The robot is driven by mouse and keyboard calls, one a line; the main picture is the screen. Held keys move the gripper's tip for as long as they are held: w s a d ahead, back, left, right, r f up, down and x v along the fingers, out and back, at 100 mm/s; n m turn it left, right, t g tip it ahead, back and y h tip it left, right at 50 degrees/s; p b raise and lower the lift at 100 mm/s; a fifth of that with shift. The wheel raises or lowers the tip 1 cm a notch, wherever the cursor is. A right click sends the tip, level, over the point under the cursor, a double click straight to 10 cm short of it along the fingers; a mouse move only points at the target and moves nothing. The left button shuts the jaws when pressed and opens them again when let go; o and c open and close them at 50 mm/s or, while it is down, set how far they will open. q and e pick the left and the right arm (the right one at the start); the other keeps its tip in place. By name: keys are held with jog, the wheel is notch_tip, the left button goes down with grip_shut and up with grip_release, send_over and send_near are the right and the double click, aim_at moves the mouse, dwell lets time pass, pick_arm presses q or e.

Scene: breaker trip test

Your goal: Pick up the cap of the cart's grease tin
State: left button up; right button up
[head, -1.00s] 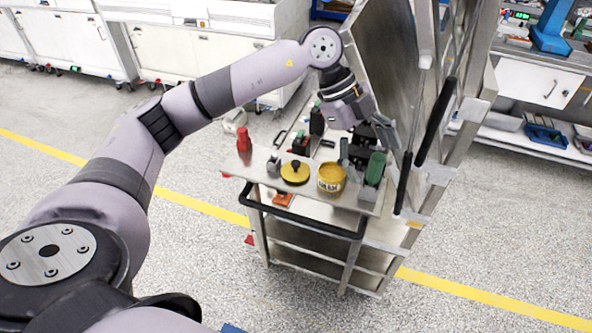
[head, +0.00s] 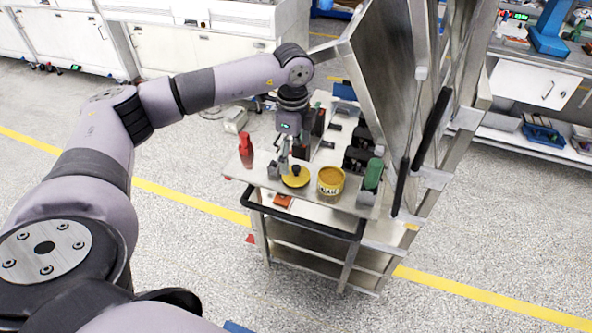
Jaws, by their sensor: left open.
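The cap (head: 296,180) is a yellow disc with a black knob, lying on the top of the cart (head: 235,167). The open grease tin (head: 331,182), yellow with a dark label band, stands just to its right. My left gripper (head: 289,160) points down over the cap, its fingers open and empty. It is close above the knob; I cannot tell whether a finger touches it. The gripper hides part of the cart top behind it. My right gripper is not in view.
A red bottle (head: 245,148) stands at the cart's left corner and a green bottle (head: 373,174) at its right. A small grey block (head: 273,171) sits left of the cap. Dark breaker-like blocks (head: 358,152) stand behind. A tall metal cabinet door (head: 385,70) rises at the right.

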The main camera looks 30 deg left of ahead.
aim_at(294, 166)
pick_arm(q)
jog(key=shift+f, duration=0.6)
jog(key=shift+f+p, duration=0.3)
jog(key=shift+p, duration=0.15)
notch_tip(294, 166, down, 4)
jog(key=shift+w+r+p, duration=0.15)
jog(key=shift+p, duration=0.75)
jog(key=shift+f, duration=0.5)
jog(key=c, duration=1)
jog(key=shift+r, duration=0.1)
